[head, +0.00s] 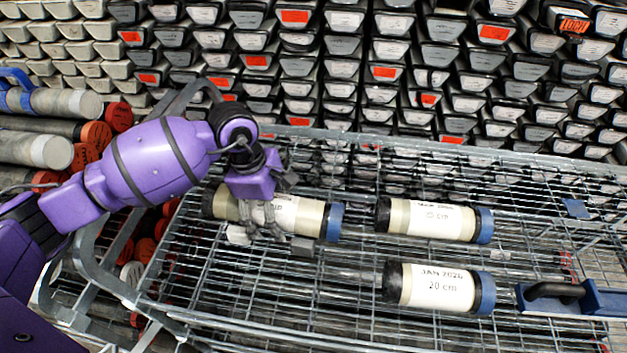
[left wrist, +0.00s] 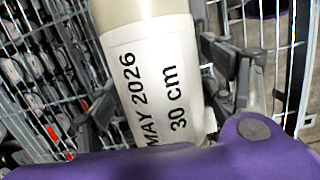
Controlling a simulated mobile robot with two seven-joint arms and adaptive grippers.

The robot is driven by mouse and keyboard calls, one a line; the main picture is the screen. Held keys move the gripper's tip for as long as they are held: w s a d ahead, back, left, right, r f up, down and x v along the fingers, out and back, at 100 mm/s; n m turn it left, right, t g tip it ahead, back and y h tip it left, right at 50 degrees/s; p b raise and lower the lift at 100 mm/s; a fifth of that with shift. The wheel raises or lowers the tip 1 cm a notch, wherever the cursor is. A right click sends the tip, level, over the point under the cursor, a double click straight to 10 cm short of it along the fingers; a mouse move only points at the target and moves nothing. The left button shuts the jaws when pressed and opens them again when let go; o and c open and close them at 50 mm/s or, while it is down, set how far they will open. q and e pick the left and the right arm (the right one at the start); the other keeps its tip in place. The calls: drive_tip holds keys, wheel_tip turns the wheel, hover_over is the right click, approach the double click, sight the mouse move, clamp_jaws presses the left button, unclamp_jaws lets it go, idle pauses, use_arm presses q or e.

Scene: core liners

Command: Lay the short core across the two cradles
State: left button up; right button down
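Three cream cores with dark left ends and blue right ends lie on a wire-mesh cart. The lower right core (head: 437,288) is labelled 20 cm and looks shortest. The upper right core (head: 428,219) has a label hard to read. The left core (head: 308,217) is longest; the left wrist view shows its label (left wrist: 158,85), "MAY 2026 30 cm". My left gripper (head: 268,215) is over this core, with fingers (left wrist: 160,105) on both sides of it. I cannot tell whether they press on it. I cannot make out the two cradles. My right gripper is out of view.
A blue item with a black handle (head: 555,291) lies at the cart's right. A small blue piece (head: 577,208) is farther back. The grey cart rail (head: 400,142) runs behind the cores. Stacked core boxes (head: 340,68) fill the background; grey tubes (head: 40,150) lie at left.

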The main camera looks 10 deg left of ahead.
use_arm(q)
drive_tip(key=shift+o, duration=0.2)
drive_tip(key=shift+r, duration=0.25)
drive_tip(key=r, duration=0.3)
drive_tip(key=a+r, duration=0.1)
drive_tip(key=r, duration=0.3)
drive_tip(key=a+r, duration=0.1)
drive_tip(key=r, duration=0.2)
drive_tip(key=shift+r, duration=0.15)
drive_tip(key=shift+a+r, duration=0.1)
drive_tip(key=shift+r, duration=0.55)
